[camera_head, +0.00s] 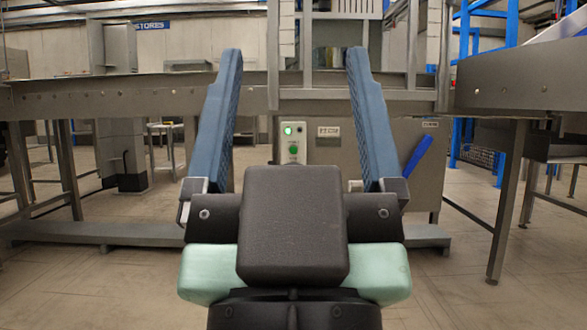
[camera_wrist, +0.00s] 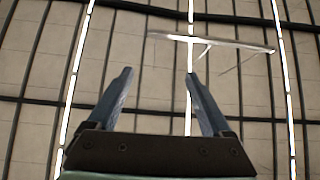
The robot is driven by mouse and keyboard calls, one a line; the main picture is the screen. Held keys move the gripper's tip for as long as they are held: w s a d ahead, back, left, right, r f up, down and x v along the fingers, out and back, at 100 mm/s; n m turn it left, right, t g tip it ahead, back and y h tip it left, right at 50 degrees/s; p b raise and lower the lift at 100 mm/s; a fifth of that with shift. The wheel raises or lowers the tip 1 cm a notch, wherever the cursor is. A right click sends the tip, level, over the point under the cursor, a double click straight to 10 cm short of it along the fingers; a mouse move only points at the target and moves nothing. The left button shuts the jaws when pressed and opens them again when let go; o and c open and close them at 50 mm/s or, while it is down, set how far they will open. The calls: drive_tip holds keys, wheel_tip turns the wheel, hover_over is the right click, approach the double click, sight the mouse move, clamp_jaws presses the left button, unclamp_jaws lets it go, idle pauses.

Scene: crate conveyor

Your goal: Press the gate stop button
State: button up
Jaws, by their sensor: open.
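A pale control box (camera_head: 293,143) is fixed under the conveyor, seen in the head view between my gripper's fingers. It has a lit green light (camera_head: 288,131) near its top and a green round button (camera_head: 293,150) below that. Its lowest part is close to the top edge of my gripper's dark body, and I cannot tell which control is the gate stop button. My gripper (camera_head: 297,65) is open and empty, its two blue fingers spread wide and pointing up in the picture. In the wrist view my gripper (camera_wrist: 160,73) is also open, with nothing between the fingers.
A grey metal conveyor (camera_head: 130,97) crosses the picture behind my gripper. A grey cabinet (camera_head: 420,165) with a blue handle-like piece stands right of the control box. Another conveyor (camera_head: 520,78) on legs is at the right. The tiled floor (camera_head: 90,275) is clear at front left.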

clamp_jaws()
idle(1.4)
